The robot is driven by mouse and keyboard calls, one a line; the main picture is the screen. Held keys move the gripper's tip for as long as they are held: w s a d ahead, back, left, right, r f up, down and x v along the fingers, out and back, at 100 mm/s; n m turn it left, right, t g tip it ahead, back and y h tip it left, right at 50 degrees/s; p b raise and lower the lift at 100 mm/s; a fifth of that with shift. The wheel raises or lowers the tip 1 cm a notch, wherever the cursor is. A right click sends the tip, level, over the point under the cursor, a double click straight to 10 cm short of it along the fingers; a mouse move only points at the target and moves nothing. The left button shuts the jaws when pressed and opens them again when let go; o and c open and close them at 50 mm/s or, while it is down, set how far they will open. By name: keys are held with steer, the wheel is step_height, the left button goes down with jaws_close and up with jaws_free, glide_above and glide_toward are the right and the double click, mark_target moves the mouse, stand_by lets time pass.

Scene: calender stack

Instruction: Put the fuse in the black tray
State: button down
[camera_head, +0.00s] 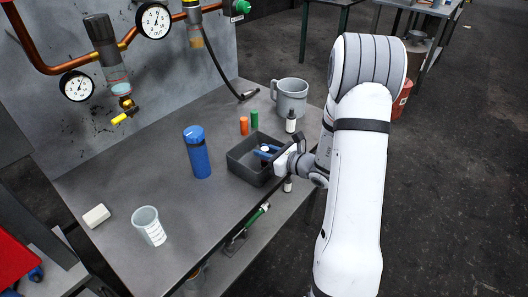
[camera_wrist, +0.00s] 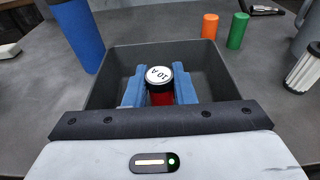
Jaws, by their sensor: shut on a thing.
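The black tray (camera_head: 247,164) is an open dark box on the grey bench. It also fills the middle of the wrist view (camera_wrist: 215,67). My gripper (camera_head: 268,151) reaches in over the tray's right side. In the wrist view its two blue fingers (camera_wrist: 158,90) are shut on the fuse (camera_wrist: 159,76). The fuse is a short cylinder with a black-rimmed white end marked "10 A" and a red body. It is inside the tray's outline. Its lower end is hidden, so I cannot tell whether it touches the tray floor.
A blue bottle (camera_head: 197,152) stands left of the tray. An orange cylinder (camera_head: 244,125) and a green cylinder (camera_head: 254,118) stand behind it. A grey mug (camera_head: 289,97) is at the back right. A clear cup (camera_head: 149,226) and a white block (camera_head: 96,215) are at the front left.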

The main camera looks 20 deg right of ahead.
steer(key=shift+f, duration=0.25)
steer(key=c, duration=1.2)
jaws_free()
steer(key=shift+r, duration=0.1)
